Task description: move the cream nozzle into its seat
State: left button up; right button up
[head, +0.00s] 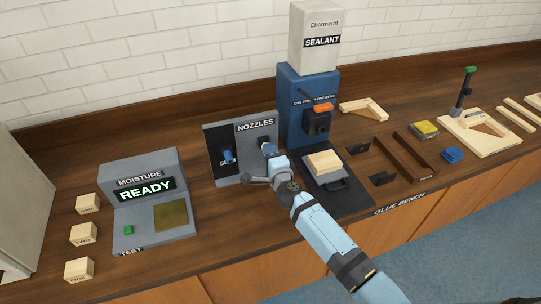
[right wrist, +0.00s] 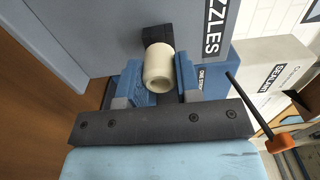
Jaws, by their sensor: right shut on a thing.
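The cream nozzle (right wrist: 158,68) is a short hollow cylinder in the right wrist view. In the head view my right gripper (head: 268,152) is at the right half of the grey NOZZLES panel (head: 246,146) and mostly hides the nozzle. A blue piece (head: 228,156) sits on the panel's left dark patch, whose label is partly covered. My left gripper is not in view.
The blue sealant dispenser (head: 293,104) with an orange-tipped lever (head: 322,108) stands right of the panel. A wooden block (head: 324,162) lies on the black base before it. The moisture tester (head: 150,206) reads READY at left, beside several small wooden blocks (head: 84,235).

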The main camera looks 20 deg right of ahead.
jog(key=shift+w, duration=0.55)
jog(key=o, duration=1.1)
jog(key=s, duration=1.3)
jog(key=shift+s+d+p, duration=0.25)
jog(key=shift+s+p, duration=0.05)
jog(key=shift+s, duration=0.05)
jog(key=s+f+n+g, duration=0.2)
jog(key=s+f+n, duration=0.2)
jog(key=s+n, duration=0.3)
jog(key=s+f+n+g+y, duration=0.1)
jog(key=s+f+n+g, duration=0.1)
jog(key=s+f+n, duration=0.2)
jog(key=s+f+n+g+y, duration=0.1)
jog(key=s+f+n+g, duration=0.2)
jog(key=s+n, duration=0.6)
jog(key=shift+s+d+f+n, duration=0.1)
jog(key=shift+s+f, duration=0.2)
jog(key=shift+s, duration=0.3)
jog(key=shift+s+d+f+n, duration=0.1)
jog(key=shift+s+f, duration=0.2)
jog(key=shift+s, duration=0.35)
jog(key=shift+s+d+f+n, duration=0.1)
jog(key=shift+s+f, duration=0.2)
jog(key=shift+s, duration=0.3)
